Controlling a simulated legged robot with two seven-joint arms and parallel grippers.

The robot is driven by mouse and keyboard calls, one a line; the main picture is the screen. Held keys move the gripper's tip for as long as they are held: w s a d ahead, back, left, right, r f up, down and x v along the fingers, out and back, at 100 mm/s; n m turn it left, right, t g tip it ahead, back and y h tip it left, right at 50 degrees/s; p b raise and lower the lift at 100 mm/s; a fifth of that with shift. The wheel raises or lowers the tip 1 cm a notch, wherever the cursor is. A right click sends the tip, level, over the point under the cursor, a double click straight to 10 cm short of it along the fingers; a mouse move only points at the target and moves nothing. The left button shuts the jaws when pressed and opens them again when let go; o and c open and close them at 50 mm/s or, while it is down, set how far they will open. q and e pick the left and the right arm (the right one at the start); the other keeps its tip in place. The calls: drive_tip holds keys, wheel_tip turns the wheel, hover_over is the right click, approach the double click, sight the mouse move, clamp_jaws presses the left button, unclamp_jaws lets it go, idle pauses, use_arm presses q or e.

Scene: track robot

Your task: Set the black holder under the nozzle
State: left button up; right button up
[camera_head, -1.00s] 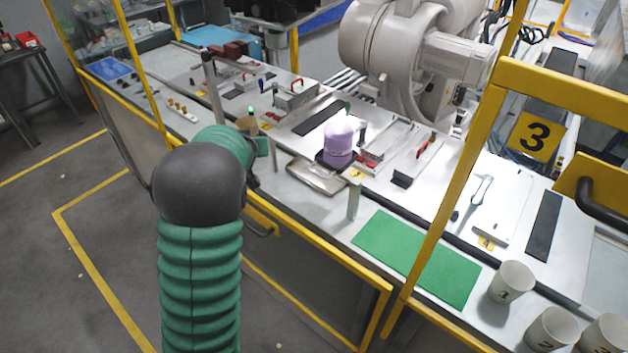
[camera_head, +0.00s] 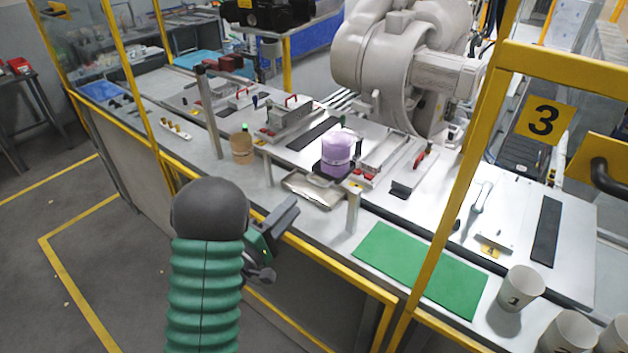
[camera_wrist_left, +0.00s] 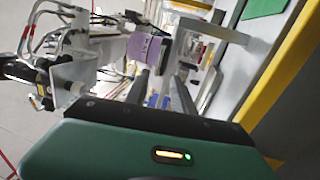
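A black flat piece (camera_head: 331,170), likely the black holder, sits under a purple cylinder (camera_head: 337,150) above a metal tray (camera_head: 313,190) near the bench's front edge. The purple cylinder also shows in the left wrist view (camera_wrist_left: 146,50). I cannot make out the nozzle for certain. My left gripper (camera_head: 288,212) is in front of the bench edge, left of and nearer than the tray, apart from the holder. Its two dark fingers look spread with nothing between them in the left wrist view (camera_wrist_left: 160,88). My right gripper is not in view.
A brown jar (camera_head: 242,147) stands left of the tray. A metal post (camera_head: 353,207) stands right of it, near a green mat (camera_head: 420,265). White numbered cups (camera_head: 515,288) stand at the right front. A yellow frame post (camera_head: 440,190) rises in front. A large pale robot arm (camera_head: 385,70) stands behind.

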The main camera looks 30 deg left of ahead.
sight(314, 184)
use_arm(q)
drive_tip(key=p+x, duration=0.1)
drive_tip(key=x, duration=0.9)
drive_tip(key=shift+p, duration=0.4)
drive_tip(key=shift+s, duration=0.1)
drive_tip(key=shift+a, duration=0.1)
clamp_jaws()
drive_tip(key=shift+s+f, duration=0.1)
drive_tip(key=shift+f, duration=0.1)
